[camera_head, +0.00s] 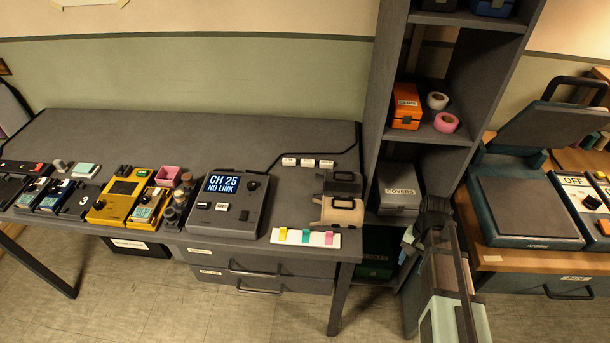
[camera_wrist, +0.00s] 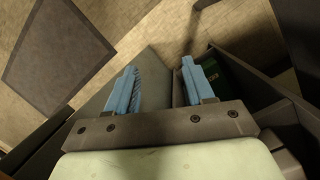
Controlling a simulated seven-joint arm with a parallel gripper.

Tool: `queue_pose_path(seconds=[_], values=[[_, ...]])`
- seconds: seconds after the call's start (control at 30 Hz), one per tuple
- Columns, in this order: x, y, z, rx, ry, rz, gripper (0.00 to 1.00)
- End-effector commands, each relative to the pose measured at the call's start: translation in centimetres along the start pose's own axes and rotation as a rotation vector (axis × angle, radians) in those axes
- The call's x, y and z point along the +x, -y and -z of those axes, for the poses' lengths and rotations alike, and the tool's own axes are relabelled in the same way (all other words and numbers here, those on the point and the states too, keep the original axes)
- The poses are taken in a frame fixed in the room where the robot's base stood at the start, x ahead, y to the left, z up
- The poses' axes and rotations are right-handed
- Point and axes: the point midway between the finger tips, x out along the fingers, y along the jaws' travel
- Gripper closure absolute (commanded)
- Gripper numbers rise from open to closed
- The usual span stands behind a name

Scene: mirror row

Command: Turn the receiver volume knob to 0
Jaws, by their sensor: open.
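The receiver (camera_head: 226,225) is a grey box on the desk in the head view. Its lit screen (camera_head: 222,184) reads "CH 25 NO LINK". A small dark round knob (camera_head: 253,186) sits right of the screen. Its label and setting are too small to read. My gripper (camera_head: 409,238) is well to the right of the receiver, beside the lower shelves and apart from it. In the wrist view its two blue fingers (camera_wrist: 160,85) are spread with nothing between them. The receiver is not in the wrist view.
A tall grey shelf unit (camera_head: 375,130) stands between the desk and a right-hand bench (camera_head: 515,258). The desk behind is mostly clear.

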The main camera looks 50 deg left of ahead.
Motion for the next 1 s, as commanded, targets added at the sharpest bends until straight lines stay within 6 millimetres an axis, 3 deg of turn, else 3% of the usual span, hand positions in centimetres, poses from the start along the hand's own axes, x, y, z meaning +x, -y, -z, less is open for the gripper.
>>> queue_pose_path(seconds=[0.2, 0.47, 0.6, 0.8, 1.0], values=[[-6.9, 3.9, -3.0, 0.019, 0.028, 0.052, 0.48], [-14.1, 7.8, -7.8, 0.031, 0.075, 0.103, 0.48], [-16.9, 10.5, -12.6, 0.078, 0.113, 0.136, 0.48], [-17.5, 14.6, -20.9, 0.240, 0.195, 0.183, 0.48], [-17.8, 17.3, -27.4, 0.381, 0.276, 0.198, 0.48]])
